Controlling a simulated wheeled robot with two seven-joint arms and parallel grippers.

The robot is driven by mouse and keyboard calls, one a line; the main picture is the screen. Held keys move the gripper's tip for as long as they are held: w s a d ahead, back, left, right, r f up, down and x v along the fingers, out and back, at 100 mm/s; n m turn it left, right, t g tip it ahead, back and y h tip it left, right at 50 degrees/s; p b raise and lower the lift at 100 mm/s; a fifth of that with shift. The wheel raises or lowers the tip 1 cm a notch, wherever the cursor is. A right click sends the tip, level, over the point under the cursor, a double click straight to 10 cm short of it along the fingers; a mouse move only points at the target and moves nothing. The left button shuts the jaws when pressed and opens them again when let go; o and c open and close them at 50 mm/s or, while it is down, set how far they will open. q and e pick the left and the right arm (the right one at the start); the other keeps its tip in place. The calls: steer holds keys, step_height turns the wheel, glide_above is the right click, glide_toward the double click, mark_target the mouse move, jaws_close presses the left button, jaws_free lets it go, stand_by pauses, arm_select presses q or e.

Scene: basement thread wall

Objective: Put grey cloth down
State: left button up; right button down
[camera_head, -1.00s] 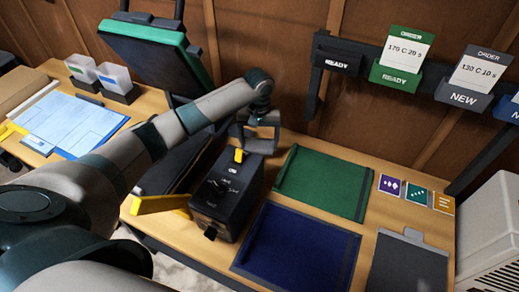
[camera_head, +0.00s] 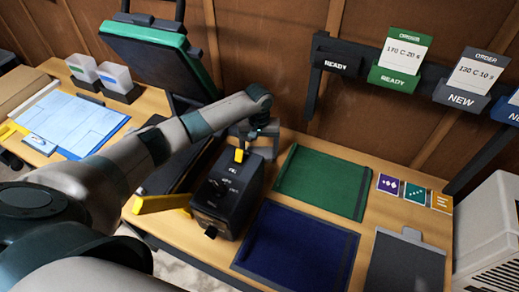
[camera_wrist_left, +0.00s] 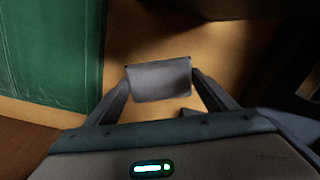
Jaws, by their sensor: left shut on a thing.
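The grey cloth (camera_wrist_left: 160,80) is a small grey folded-looking piece between the two fingers of my left gripper in the left wrist view. My left gripper (camera_head: 262,145) is shut on it. In the head view the gripper is behind the black control box (camera_head: 228,195), low near the wooden table top. The cloth is hard to tell from the gripper in the head view. In the wrist view wood lies below the cloth; I cannot tell whether it touches. My right gripper is not in view.
A green mat (camera_head: 322,182) and a blue mat (camera_head: 295,245) lie right of the box. A dark grey clipboard-like plate (camera_head: 405,262) lies farther right. An open press with a green-edged upper plate (camera_head: 155,48) stands left. Card holders (camera_head: 398,78) hang on the wall.

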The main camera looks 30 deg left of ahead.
mark_target(259, 152)
arm_select(q)
steer(key=shift+f, duration=0.15)
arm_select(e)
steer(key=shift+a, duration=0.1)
arm_select(q)
steer(key=o, duration=0.9)
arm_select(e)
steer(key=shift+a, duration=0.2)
arm_select(q)
step_height(259, 152, up, 12)
steer(key=shift+r+b, duration=0.2)
steer(key=shift+b, duration=1)
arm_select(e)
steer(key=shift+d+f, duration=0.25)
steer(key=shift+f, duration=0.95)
arm_select(q)
steer(key=shift+w, duration=0.1)
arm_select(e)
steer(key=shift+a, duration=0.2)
